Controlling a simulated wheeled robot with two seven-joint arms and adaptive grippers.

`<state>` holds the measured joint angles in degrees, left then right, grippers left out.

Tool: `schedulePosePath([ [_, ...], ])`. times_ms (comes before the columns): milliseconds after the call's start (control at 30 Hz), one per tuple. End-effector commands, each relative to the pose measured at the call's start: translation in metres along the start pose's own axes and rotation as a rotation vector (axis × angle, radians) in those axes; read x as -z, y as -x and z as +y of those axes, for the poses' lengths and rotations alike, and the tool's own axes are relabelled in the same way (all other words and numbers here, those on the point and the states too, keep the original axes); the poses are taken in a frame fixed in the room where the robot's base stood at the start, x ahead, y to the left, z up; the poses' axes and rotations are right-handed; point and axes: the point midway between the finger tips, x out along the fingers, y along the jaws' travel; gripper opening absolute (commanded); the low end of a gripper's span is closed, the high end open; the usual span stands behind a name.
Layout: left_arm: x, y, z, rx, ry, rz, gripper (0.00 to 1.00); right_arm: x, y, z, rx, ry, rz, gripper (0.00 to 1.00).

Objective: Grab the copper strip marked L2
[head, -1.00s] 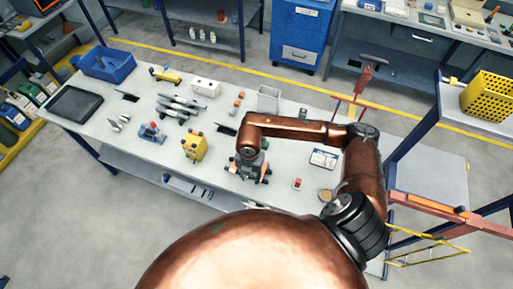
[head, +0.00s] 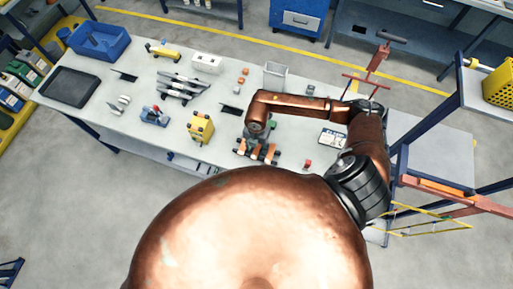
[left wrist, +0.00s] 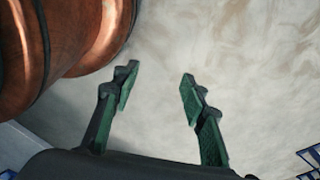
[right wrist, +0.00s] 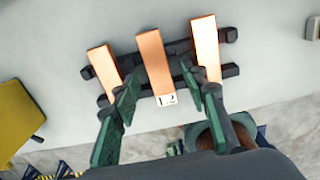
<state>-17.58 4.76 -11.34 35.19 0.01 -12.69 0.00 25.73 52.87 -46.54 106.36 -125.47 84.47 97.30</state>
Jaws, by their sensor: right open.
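Three copper strips lie across a black rack (right wrist: 232,71) in the right wrist view. The middle strip (right wrist: 154,62) has a white tag at its near end that appears to read L2. One strip (right wrist: 104,66) lies to its left and another (right wrist: 206,42) to its right. My right gripper (right wrist: 160,84) is open, with its fingertips on either side of the middle strip and apart from each other. In the head view the rack (head: 257,152) sits near the table's front edge, partly under my right arm. My left gripper (left wrist: 158,77) is open and empty over a pale floor.
A yellow device (head: 200,127) stands left of the rack; a small red-topped item (head: 307,164) is to its right. A labelled card (head: 333,138), a clear bin (head: 277,76) and a blue bin (head: 98,41) are on the table (head: 210,100). A blue-framed shelf stands at the right.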

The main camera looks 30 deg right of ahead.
Motion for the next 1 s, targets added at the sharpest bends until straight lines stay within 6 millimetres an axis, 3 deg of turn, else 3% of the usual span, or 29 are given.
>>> schedulePosePath([
  [100,0.016,0.001,-0.001,0.001,-0.003,0.021,0.40,0.000,-0.004,0.001,-0.001,0.002,-0.001,0.41],
  [267,0.024,0.000,-0.001,0.000,-0.005,0.030,0.40,0.000,-0.005,0.001,-0.001,0.003,-0.002,0.41],
  [867,0.008,0.000,0.005,-0.005,-0.003,0.010,0.40,0.000,-0.004,0.002,-0.001,0.004,-0.001,0.00],
  [1000,0.008,0.000,0.005,-0.005,-0.003,0.010,0.40,0.000,-0.004,0.002,-0.001,0.004,-0.001,0.00],
])
